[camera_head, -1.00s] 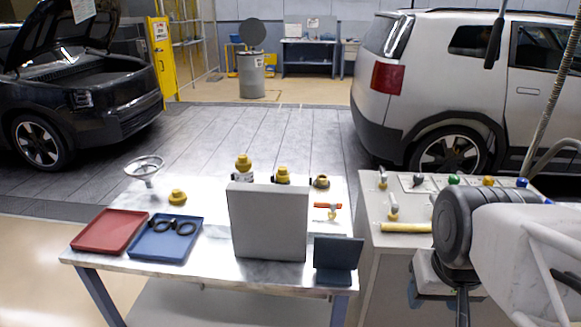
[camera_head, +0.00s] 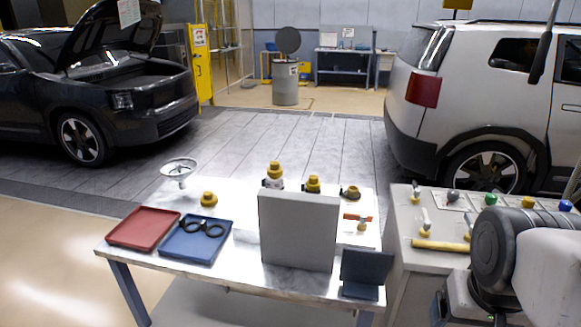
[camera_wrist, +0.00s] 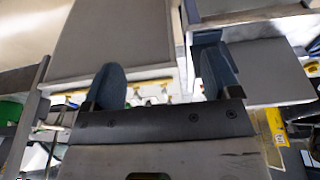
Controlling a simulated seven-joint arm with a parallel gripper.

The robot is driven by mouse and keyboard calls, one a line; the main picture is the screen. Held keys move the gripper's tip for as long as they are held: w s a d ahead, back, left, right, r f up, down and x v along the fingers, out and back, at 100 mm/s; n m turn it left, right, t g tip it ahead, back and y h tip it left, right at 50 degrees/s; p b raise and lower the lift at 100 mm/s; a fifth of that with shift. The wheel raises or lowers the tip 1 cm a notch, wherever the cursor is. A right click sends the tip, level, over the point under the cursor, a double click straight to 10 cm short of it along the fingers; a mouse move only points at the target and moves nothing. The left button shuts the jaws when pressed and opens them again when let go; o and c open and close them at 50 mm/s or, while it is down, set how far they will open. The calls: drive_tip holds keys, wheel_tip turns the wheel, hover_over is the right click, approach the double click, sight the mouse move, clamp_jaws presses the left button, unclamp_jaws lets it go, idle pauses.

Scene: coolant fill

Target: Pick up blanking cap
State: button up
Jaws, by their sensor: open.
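A yellow cap-like piece (camera_head: 209,199) sits on the table behind the trays in the head view. More yellow-capped pieces (camera_head: 274,173) (camera_head: 313,184) stand behind an upright grey panel, which hides their lower parts. A small brownish round fitting (camera_head: 350,193) is to their right. I cannot tell for sure which of these is the blanking cap. My gripper (camera_wrist: 163,78) is open in the wrist view, its two dark fingers apart with nothing held between them. In the head view my arm is at the right, away from these pieces, and the fingertips cannot be made out.
The grey panel (camera_head: 298,232) stands upright near the table front. A red tray (camera_head: 125,238) and a blue tray (camera_head: 184,251) holding black rings lie at left, with a funnel-like piece (camera_head: 178,168) behind. A dark stand (camera_head: 366,270) is front right; a cabinet with valves (camera_head: 415,258) adjoins.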

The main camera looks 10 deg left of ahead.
drive_tip(key=shift+o, duration=0.9)
